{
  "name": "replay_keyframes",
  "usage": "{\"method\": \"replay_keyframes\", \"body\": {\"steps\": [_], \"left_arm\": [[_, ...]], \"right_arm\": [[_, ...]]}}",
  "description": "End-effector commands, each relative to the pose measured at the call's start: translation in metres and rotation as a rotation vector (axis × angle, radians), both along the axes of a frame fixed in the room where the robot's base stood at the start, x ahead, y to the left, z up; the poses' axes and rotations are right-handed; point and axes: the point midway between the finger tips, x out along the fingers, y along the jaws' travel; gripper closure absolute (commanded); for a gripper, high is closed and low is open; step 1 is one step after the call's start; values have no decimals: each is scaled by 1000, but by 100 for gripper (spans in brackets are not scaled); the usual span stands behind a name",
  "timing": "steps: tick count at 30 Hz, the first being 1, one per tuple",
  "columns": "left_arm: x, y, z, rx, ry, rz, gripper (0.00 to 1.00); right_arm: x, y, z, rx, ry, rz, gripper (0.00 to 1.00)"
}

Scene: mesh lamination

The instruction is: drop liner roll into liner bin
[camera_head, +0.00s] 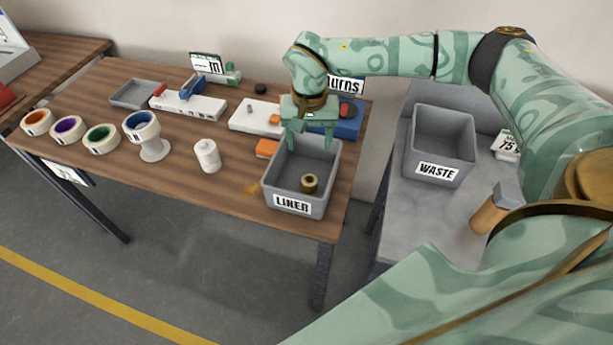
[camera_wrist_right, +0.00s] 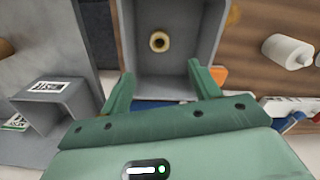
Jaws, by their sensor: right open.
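The grey liner bin (camera_head: 293,206), labelled LINER, stands at the right front corner of the wooden table. The small tan liner roll (camera_head: 309,183) with a dark hollow core lies inside it. In the right wrist view the roll (camera_wrist_right: 159,41) rests on the bin's floor, apart from the fingers. My right gripper (camera_head: 308,143) is over the back of the bin. In the right wrist view its two fingers (camera_wrist_right: 160,88) are spread wide with nothing between them. My left gripper does not show.
A grey waste bin (camera_head: 440,147) stands on the grey surface at right. A white roll (camera_head: 207,156) stands on the table left of the liner bin. Several coloured tape rolls, including a green one (camera_head: 101,138), line the left side. An orange block (camera_head: 266,148) lies beside the liner bin.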

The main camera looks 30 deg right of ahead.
Motion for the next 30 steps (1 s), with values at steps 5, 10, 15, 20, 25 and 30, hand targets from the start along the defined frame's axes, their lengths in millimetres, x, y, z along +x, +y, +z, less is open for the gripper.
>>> {"method": "replay_keyframes", "body": {"steps": [5, 10, 15, 20, 25, 30], "left_arm": [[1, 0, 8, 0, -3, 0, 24], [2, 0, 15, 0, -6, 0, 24], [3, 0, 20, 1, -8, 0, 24], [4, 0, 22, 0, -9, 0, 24], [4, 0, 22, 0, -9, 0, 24], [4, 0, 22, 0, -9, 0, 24]], "right_arm": [[1, 0, 48, 0, -7, -2, 38], [1, 0, 95, 0, -7, -1, 38], [1, 0, 130, 0, -5, -1, 38], [1, 0, 146, 0, -1, 0, 38], [0, 0, 150, 1, 1, -1, 38], [0, 0, 150, 0, 0, -1, 38]]}}
